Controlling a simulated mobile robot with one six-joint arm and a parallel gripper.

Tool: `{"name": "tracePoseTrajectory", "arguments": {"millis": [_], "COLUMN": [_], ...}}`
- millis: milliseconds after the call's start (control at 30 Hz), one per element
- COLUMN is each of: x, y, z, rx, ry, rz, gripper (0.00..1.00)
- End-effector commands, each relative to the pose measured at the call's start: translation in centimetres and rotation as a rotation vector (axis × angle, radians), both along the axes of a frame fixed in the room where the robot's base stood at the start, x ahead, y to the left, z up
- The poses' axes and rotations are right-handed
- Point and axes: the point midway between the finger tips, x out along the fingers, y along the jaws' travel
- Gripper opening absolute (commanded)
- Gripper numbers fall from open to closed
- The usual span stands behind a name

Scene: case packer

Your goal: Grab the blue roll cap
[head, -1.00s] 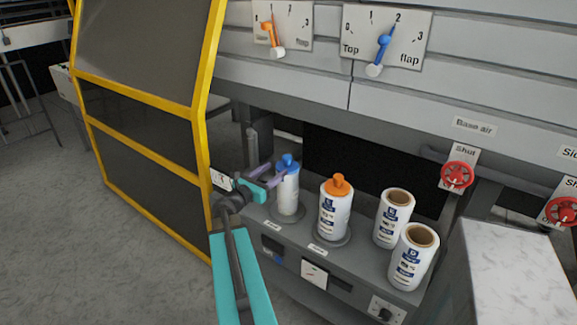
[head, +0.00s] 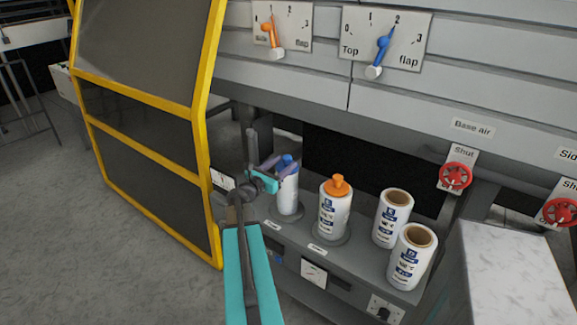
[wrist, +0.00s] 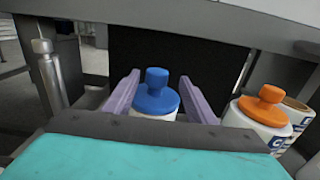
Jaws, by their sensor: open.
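The blue roll cap (wrist: 156,99) sits on top of a white roll (head: 287,193) at the left end of the machine's shelf. It has a round flange and a knob. In the head view the cap (head: 287,160) is partly hidden by my fingers. My gripper (head: 275,170) is open, with its purple fingers on either side of the cap. In the wrist view the fingers of my gripper (wrist: 153,97) stand left and right of the cap, with a gap visible on the left; contact on the right is hard to judge.
An orange cap (head: 338,186) sits on the neighbouring roll to the right. Two uncapped rolls (head: 392,218) (head: 411,255) stand further right. A yellow-framed guard (head: 207,130) is close on the left. A grey beam (wrist: 210,27) runs above and behind the cap.

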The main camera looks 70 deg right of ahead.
Motion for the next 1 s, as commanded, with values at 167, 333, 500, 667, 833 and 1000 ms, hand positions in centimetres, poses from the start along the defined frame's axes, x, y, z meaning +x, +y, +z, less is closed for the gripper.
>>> {"name": "tracePoseTrajectory", "arguments": {"millis": [167,333,500,667,833,1000], "x": [-0.4,-0.5,-0.5,-0.5,-0.6,-0.8], "y": [-1.8,-2.2,-2.2,-2.3,-3.0,-4.5], "z": [0.1,0.0,0.0,0.0,0.2,0.4], "rx": [-0.001,0.000,0.000,0.000,0.000,0.000], "ry": [0.000,0.000,0.000,0.000,0.001,0.000], "rz": [-0.001,0.001,0.001,0.000,0.000,-0.001], "gripper": [0.51,0.51,0.51,0.51,0.51,0.51]}}
